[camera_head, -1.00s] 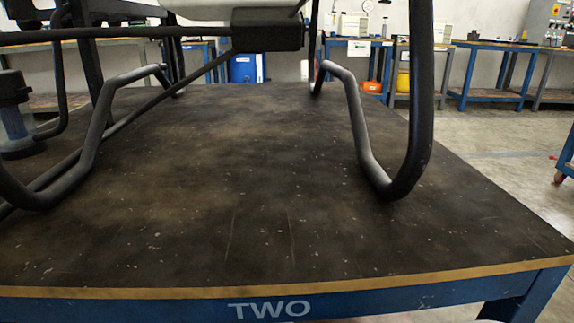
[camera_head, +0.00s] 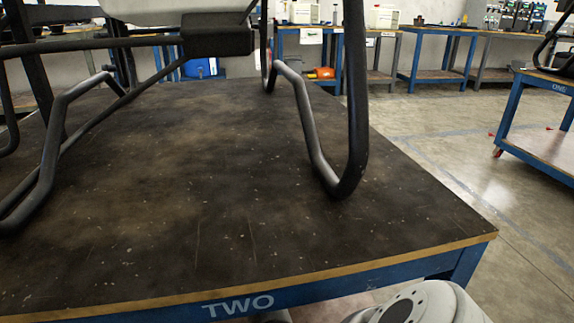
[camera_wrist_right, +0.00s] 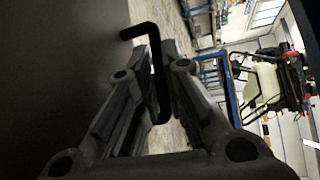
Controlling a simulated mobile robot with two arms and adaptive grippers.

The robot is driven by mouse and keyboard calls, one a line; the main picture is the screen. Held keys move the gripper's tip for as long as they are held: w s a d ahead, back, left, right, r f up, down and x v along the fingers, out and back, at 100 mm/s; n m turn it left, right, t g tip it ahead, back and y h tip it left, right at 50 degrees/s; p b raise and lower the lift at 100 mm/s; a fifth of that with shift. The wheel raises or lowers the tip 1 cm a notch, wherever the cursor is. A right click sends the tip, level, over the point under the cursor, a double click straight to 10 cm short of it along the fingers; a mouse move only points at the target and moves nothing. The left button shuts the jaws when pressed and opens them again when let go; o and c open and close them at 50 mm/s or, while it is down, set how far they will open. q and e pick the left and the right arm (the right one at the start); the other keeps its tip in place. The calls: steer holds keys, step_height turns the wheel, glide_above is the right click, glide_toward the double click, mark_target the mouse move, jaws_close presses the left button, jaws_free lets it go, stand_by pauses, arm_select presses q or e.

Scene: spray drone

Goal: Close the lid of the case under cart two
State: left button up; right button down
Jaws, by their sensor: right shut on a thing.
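Cart two (camera_head: 240,306) shows its dark scuffed top and blue frame lettered TWO in the head view. The case under it is hidden there. In the right wrist view, my right gripper (camera_wrist_right: 160,75) is shut on a black bent handle (camera_wrist_right: 142,30), which runs between its two fingers. A broad dark flat surface (camera_wrist_right: 60,60) fills the left side, beside the handle; it may be the case lid, but how far open it stands cannot be told. My left gripper is not in view.
Black tubular drone legs (camera_head: 325,170) stand on the cart top. Cart one (camera_head: 545,150) is at the right, with open concrete floor (camera_head: 440,170) between. Blue workbenches (camera_head: 435,60) line the back wall. Part of my arm shows at the bottom right.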

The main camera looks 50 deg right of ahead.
steer(key=shift+s+d+f, duration=0.1)
steer(key=shift+s+d, duration=0.1)
steer(key=shift+d, duration=0.2)
steer(key=c, duration=1.8)
jaws_free()
steer(key=shift+s+d+f, duration=0.1)
steer(key=shift+a, duration=0.55)
steer(key=shift+v, duration=3.2)
